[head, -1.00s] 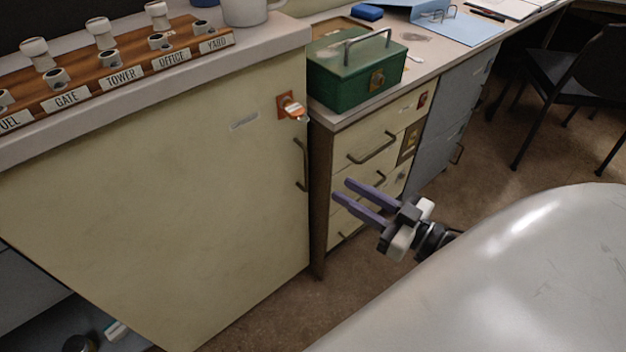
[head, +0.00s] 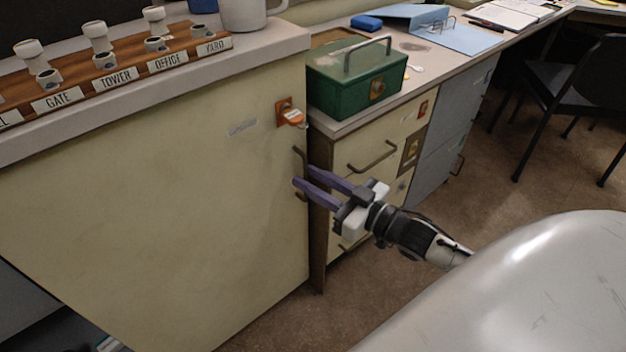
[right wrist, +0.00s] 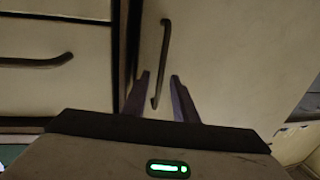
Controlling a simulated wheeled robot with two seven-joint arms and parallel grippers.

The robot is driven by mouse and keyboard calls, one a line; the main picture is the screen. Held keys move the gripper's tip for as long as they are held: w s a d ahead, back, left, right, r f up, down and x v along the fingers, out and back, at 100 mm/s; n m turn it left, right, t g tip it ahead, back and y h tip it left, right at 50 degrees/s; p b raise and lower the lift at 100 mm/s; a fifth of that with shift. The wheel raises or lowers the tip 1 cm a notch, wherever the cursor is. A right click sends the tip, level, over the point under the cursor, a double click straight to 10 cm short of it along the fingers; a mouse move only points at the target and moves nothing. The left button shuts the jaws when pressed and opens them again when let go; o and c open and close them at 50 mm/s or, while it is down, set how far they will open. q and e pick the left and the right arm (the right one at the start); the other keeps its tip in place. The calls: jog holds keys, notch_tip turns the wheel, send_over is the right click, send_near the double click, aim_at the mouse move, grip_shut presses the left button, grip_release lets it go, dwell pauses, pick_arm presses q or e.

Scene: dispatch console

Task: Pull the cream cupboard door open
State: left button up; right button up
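The cream cupboard door (head: 160,190) looks shut, its face flat under the grey worktop. Its dark upright bar handle (head: 299,153) is near the right edge; my fingers partly cover it in the head view. The right wrist view shows the handle (right wrist: 165,50) whole, with its lower end between my fingers. My right gripper (head: 304,176) is open, its purple fingers reaching to the handle; it also shows in the right wrist view (right wrist: 159,76). The fingers stand either side of the bar with gaps, not closed on it. My left gripper is out of view.
An orange tag or latch (head: 290,113) sits above the handle. Right of the door are cream drawers (head: 374,140) with bar handles, under a green box (head: 355,80). A grey cabinet (head: 445,125) and black chair (head: 580,85) stand further right. Brown floor is open before the drawers.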

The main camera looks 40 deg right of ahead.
grip_shut()
dwell(1.3)
